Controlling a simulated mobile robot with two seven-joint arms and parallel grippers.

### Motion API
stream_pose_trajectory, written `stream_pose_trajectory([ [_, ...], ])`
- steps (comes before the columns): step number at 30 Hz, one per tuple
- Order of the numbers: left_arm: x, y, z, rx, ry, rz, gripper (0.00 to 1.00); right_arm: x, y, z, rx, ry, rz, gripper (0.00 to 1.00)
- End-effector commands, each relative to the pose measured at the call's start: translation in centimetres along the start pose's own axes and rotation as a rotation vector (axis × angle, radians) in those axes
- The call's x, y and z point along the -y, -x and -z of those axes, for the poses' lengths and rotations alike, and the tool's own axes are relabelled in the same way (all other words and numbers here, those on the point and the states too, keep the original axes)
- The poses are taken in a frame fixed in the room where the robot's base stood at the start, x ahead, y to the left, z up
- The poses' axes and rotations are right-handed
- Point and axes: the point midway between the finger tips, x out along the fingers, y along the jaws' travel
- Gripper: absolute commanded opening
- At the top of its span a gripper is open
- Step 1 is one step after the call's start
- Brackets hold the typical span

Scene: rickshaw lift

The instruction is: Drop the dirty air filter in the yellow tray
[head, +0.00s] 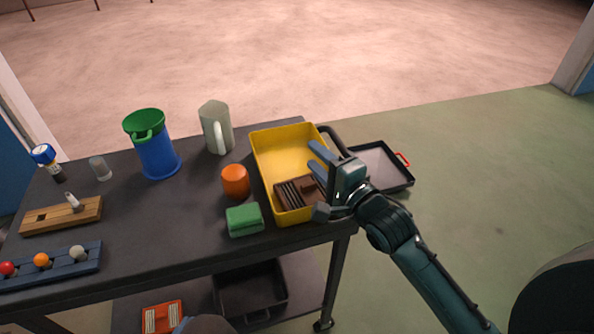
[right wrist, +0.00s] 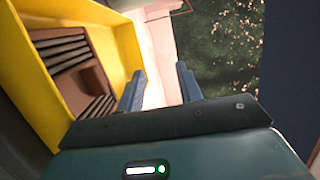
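The dirty air filter (head: 292,192), a brown frame with dark slats, lies inside the near end of the yellow tray (head: 262,155) on the cart. In the right wrist view the filter (right wrist: 72,62) rests within the yellow walls (right wrist: 128,45) at the left. My right gripper (head: 322,160) is over the tray's right side, beside the filter. In the wrist view its two fingers (right wrist: 160,88) are apart with nothing held between them. The left finger is close to the yellow wall; I cannot tell whether they touch. My left gripper is not in view.
A dark shallow tray with a red handle (head: 402,159) is right of the yellow tray. An orange cup (head: 235,181), green block (head: 244,220), blue bin (head: 156,155) and grey jug (head: 214,128) stand left. An orange slatted filter (head: 162,317) and black bin (head: 250,290) are on the lower shelf.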

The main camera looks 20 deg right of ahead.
Motion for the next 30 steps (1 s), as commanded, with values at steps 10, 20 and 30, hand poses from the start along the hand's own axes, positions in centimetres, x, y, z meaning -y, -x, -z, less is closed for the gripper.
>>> stream_pose_trajectory([
  [10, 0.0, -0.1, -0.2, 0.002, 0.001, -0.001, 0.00, -0.1, 7.3, 0.0, 0.000, 0.000, -0.005, 0.36],
  [20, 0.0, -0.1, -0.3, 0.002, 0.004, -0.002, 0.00, 0.0, 11.2, 0.0, -0.001, 0.001, -0.001, 0.36],
  [30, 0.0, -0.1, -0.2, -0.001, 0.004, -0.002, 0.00, 0.1, 11.6, 0.0, 0.000, 0.001, 0.001, 0.36],
])
